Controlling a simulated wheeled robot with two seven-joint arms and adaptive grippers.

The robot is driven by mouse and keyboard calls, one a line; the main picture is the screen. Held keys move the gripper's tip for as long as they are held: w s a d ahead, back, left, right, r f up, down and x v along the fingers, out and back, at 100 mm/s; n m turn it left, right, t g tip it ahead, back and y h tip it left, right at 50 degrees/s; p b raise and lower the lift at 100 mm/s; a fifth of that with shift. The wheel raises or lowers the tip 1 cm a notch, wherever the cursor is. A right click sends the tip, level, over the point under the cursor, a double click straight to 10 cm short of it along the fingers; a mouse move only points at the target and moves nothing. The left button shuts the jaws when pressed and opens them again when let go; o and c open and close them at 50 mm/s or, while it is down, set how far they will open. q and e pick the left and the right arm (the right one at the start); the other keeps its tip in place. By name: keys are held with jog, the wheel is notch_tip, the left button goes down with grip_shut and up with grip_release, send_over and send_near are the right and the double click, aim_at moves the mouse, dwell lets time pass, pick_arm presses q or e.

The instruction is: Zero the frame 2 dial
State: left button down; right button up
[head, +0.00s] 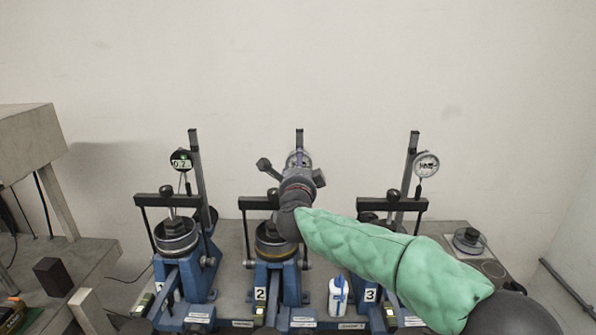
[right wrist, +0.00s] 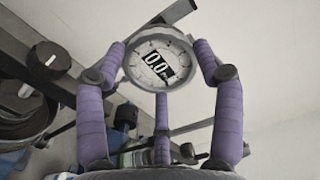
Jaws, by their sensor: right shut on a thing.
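Frame 2 (head: 261,293) is the middle blue lever frame in the head view, marked with a 2. Its dial is mostly hidden there behind my right gripper (head: 298,170). The gripper is shut on the dial. My left gripper is in neither view.
Frame 3 (head: 371,294) stands to the right, partly behind my green-sleeved arm, with a round dial (head: 427,163). A white bottle (head: 338,297) stands between frames 2 and 3.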

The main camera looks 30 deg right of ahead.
jog(key=shift+s+d+r, duration=0.1)
jog(key=shift+d+r, duration=0.1)
jog(key=shift+r, duration=0.05)
jog(key=o, duration=1.1)
jog(key=shift+o, duration=0.3)
jog(key=shift+d+f, duration=0.1)
jog(key=shift+f, duration=0.05)
jog(key=shift+a+f, duration=0.1)
jog(key=shift+a, duration=0.1)
jog(key=v, duration=1.2)
jog(key=shift+d, duration=0.15)
